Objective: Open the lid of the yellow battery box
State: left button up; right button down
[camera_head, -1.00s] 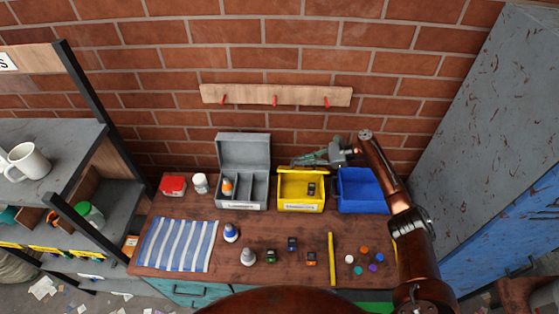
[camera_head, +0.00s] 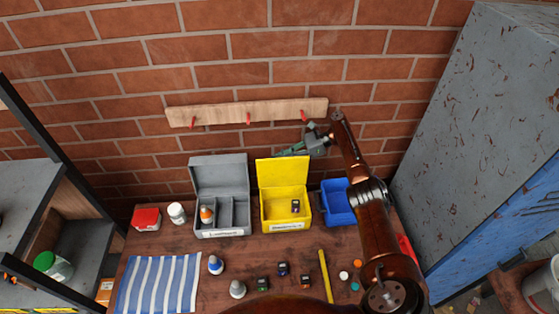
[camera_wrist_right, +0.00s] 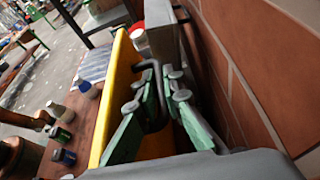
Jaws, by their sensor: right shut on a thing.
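The yellow battery box (camera_head: 287,226) stands on the workbench between a grey box and a blue bin. Its lid (camera_head: 283,176) stands up at the back, inner face towards me, and the box is open. A small dark battery (camera_head: 295,206) shows inside. My right gripper (camera_head: 291,151) is at the lid's top edge, its fingers partly hidden behind it. In the wrist view the green fingers (camera_wrist_right: 157,92) are shut around the dark handle (camera_wrist_right: 156,122) on the lid's outer side. My left gripper is not in view.
The grey box (camera_head: 221,221) with its lid up stands left of the yellow box. The blue bin (camera_head: 340,215) is to the right, by my arm. A brick wall with a wooden rail (camera_head: 247,113) is close behind. Bottles and small devices lie in front.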

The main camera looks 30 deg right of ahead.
jog(key=shift+w+d+f, duration=0.2)
jog(key=shift+f, duration=0.1)
jog(key=c, duration=2.3)
grip_release()
jog(key=shift+s, duration=0.1)
